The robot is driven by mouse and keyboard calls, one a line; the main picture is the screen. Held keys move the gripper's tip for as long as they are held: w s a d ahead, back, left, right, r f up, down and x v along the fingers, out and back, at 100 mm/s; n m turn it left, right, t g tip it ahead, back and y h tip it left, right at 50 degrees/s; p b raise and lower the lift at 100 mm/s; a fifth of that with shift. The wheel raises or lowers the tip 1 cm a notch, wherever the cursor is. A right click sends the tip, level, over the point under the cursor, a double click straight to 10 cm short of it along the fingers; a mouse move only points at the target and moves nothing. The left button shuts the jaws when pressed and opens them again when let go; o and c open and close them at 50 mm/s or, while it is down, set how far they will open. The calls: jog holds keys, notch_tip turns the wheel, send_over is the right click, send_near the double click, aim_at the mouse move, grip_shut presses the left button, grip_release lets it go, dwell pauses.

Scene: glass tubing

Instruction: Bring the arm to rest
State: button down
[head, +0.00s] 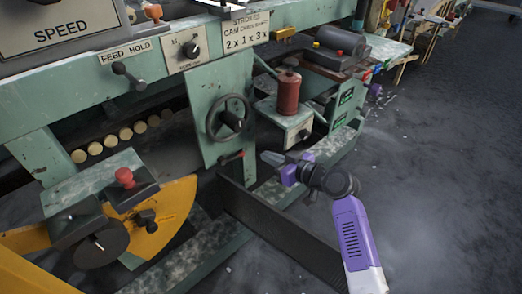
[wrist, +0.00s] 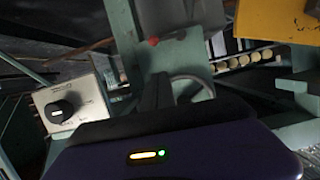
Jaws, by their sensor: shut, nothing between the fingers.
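My arm reaches in from the lower right of the head view, with a purple and white forearm and dark wrist. My gripper (head: 266,157) is at its end, in front of the green machine (head: 60,85), to the right of and below the handwheel (head: 229,118). In the wrist view my gripper's dark fingers (wrist: 157,88) are together, with nothing seen between them. The handwheel (wrist: 205,85) shows partly behind the fingers there. I cannot tell how far the fingertips are from the machine.
A white box with a black knob (head: 303,135) and a red cylinder (head: 289,92) stand close to my gripper. A yellow guard (head: 175,207) juts out at the lower left. A dark panel (head: 280,230) lies below my arm. Grey floor (head: 450,180) is open at the right.

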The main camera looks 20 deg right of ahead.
jog(key=shift+s+d+r, duration=0.1)
jog(key=shift+s, duration=0.25)
dwell(0.3)
